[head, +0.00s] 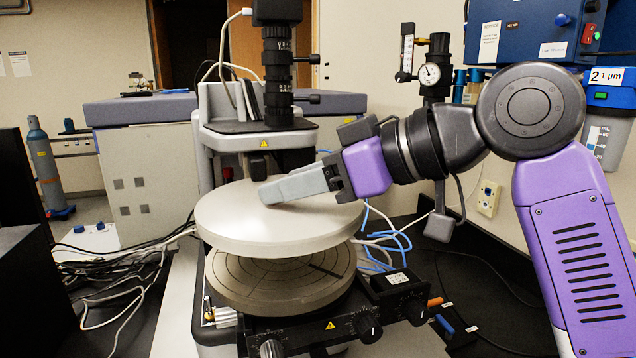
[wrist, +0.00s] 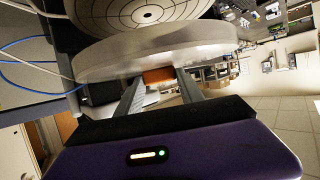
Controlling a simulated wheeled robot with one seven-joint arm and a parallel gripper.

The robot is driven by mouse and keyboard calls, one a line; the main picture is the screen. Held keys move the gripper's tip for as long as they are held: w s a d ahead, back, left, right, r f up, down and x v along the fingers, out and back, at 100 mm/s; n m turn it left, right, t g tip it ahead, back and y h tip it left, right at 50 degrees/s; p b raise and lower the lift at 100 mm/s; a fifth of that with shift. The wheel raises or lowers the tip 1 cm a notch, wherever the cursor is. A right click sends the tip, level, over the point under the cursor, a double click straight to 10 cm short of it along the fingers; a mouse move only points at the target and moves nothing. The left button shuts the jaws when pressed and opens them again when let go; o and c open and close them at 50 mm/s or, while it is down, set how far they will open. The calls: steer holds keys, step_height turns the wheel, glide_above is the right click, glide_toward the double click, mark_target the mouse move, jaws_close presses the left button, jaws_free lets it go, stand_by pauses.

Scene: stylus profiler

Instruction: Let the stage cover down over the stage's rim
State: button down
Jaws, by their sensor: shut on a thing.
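The stage cover (head: 235,218) is a thick pale grey-white disc, held about level above the round stage (head: 262,280). A gap shows between them, with the stage's ringed top visible under the cover's front edge. The two look roughly lined up from the front. My gripper (head: 272,190) reaches in from the right over the cover. In the wrist view its two fingers (wrist: 160,80) are shut on an orange-brown grip block (wrist: 158,76) at the cover (wrist: 110,60). The ringed stage (wrist: 145,14) shows beyond the cover there. In the head view the fingers hide the block.
The profiler's black optics column (head: 278,75) and head stand close behind the cover. A black control panel with knobs (head: 365,322) sits in front of and right of the stage. Blue and white cables (head: 385,245) run at the right.

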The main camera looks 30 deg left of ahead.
mark_target(359, 227)
steer(key=shift+s+f+b, duration=0.1)
steer(key=shift+f+b, duration=2.85)
steer(key=shift+f, duration=0.3)
steer(key=shift+f, duration=0.55)
steer(key=c, duration=0.7)
jaws_free()
steer(key=shift+o, duration=0.2)
steer(key=b+v, duration=0.1)
steer(key=v, duration=0.6)
steer(key=shift+d+b, duration=0.2)
steer(key=shift+b, duration=0.1)
steer(key=shift+d+r, duration=0.15)
steer(key=shift+r, duration=0.1)
